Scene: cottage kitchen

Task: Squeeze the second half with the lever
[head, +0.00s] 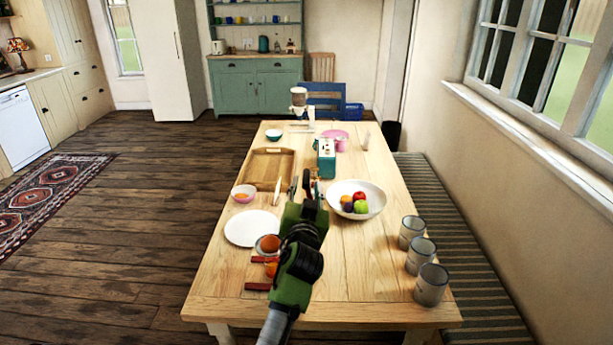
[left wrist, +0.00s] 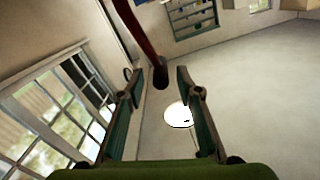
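My left gripper (head: 307,185) is over the middle of the table, its arm coming up from the bottom of the head view. In the left wrist view its two fingers (left wrist: 160,85) are apart. A dark red lever (left wrist: 143,38) with a dark knob at its end reaches down between the fingertips, with gaps visible on both sides. In the head view, dark red bars (head: 256,286), seemingly the press's base, show left of my arm, with an orange piece (head: 272,268) between them. My arm hides most of the press. My right gripper is out of view.
A white plate (head: 250,228), a small bowl (head: 243,197) and a wooden tray (head: 253,168) lie left of my gripper. A fruit bowl (head: 373,207) and a teal appliance (head: 326,163) are near it.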

